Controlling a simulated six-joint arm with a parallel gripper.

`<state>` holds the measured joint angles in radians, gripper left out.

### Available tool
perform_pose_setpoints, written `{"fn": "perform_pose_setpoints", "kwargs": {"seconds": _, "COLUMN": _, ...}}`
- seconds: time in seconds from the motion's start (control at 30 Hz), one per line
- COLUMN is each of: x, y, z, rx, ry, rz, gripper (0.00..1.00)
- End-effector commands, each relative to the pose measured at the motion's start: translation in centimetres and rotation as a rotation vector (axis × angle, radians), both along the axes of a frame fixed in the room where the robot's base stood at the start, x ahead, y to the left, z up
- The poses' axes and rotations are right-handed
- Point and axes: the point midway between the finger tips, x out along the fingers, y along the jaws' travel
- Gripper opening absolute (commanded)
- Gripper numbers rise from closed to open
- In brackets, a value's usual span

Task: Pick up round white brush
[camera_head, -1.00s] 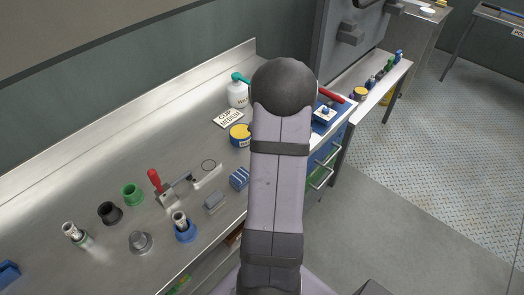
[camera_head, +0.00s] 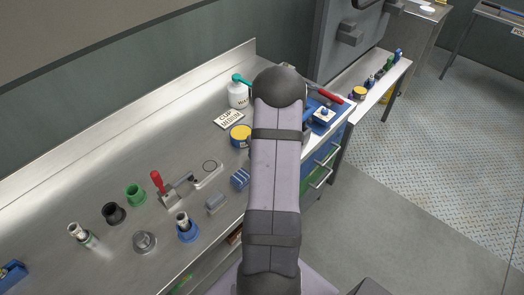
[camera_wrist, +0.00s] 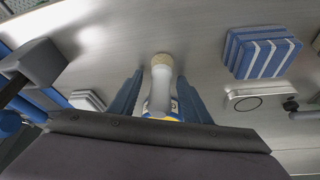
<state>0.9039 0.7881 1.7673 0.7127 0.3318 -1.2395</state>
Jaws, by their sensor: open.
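The round white brush (camera_wrist: 161,88) shows in the wrist view, with a pale handle and a cream, rounded far end. It lies between the two blue fingers of my gripper (camera_wrist: 160,76). The fingers are open, one on each side of it, and I see gaps between them and the brush. In the head view my arm covers the brush and my gripper.
A blue-and-white striped block (camera_wrist: 262,52) lies to the right of the fingers. A yellow-lidded tin (camera_head: 240,135), a spray bottle (camera_head: 238,93) and a red-handled clamp (camera_head: 162,188) stand on the steel bench (camera_head: 130,140). The bench's back left is clear.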

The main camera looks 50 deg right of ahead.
Motion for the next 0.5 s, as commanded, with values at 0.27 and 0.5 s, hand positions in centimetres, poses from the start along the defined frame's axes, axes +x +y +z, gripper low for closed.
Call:
{"fn": "perform_pose_setpoints", "kwargs": {"seconds": 0.27, "x": 0.05, "y": -0.03, "z": -0.11, "rx": 0.000, "ry": 0.000, "rz": 0.000, "gripper": 0.41}}
{"fn": "perform_pose_setpoints", "kwargs": {"seconds": 0.5, "x": 0.04, "y": -0.04, "z": -0.08, "rx": -0.001, "ry": -0.001, "rz": 0.000, "gripper": 0.00}}
